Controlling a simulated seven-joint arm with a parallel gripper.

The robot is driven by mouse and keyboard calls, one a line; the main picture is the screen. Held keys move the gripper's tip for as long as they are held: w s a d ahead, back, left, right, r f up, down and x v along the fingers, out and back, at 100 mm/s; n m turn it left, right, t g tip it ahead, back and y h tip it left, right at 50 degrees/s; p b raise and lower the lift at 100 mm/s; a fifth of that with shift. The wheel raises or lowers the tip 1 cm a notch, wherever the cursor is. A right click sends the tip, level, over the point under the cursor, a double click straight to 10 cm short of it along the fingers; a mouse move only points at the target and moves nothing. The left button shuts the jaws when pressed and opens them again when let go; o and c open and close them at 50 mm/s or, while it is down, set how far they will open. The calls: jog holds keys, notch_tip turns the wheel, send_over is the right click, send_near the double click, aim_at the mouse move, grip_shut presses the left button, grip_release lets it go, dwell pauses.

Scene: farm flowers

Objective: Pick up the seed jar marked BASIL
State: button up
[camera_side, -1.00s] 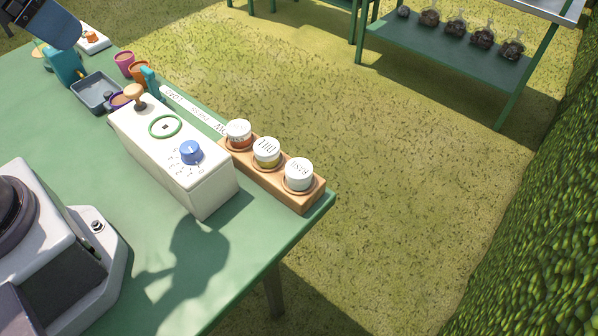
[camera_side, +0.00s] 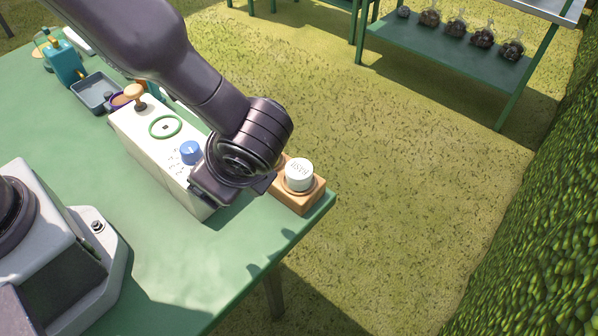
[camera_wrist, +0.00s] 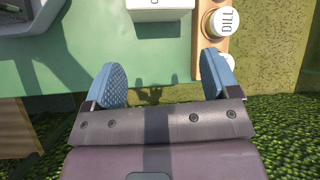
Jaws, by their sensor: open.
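The seed jar at the near right end of the rack has a white lid (camera_side: 299,172); its lettering looks upside down and appears to read BASIL. It stands upright in the wooden rack (camera_side: 294,203). In the wrist view, a white jar lid (camera_wrist: 230,60) below the DILL jar (camera_wrist: 225,22) is mostly hidden behind my right finger. My gripper (camera_wrist: 163,78) is open with nothing between its two blue pads, and the jar lies by its right finger. In the side view, my arm is left of this jar and hides the other jars.
A white box with a green ring and blue knob (camera_side: 190,151) stands left of the rack. A grey tray (camera_side: 95,92) lies farther back. The green table (camera_side: 226,262) is clear in front, and its edge runs close beside the rack.

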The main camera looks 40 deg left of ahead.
aim_at(299, 171)
jog(key=w+d+f+m+t+y, duration=0.2)
jog(key=d+f+m+t+y, duration=0.1)
jog(key=d+f+m+t, duration=0.45)
jog(key=w+d+m, duration=0.2)
jog(key=w+m, duration=0.1)
jog(key=m, duration=0.1)
jog(key=shift+n+t, duration=0.25)
jog(key=shift+t, duration=0.1)
jog(key=x, duration=1.2)
jog(key=shift+w+a, duration=0.25)
jog(key=shift+w, duration=0.05)
jog(key=c, duration=1)
jog(key=shift+r, duration=0.15)
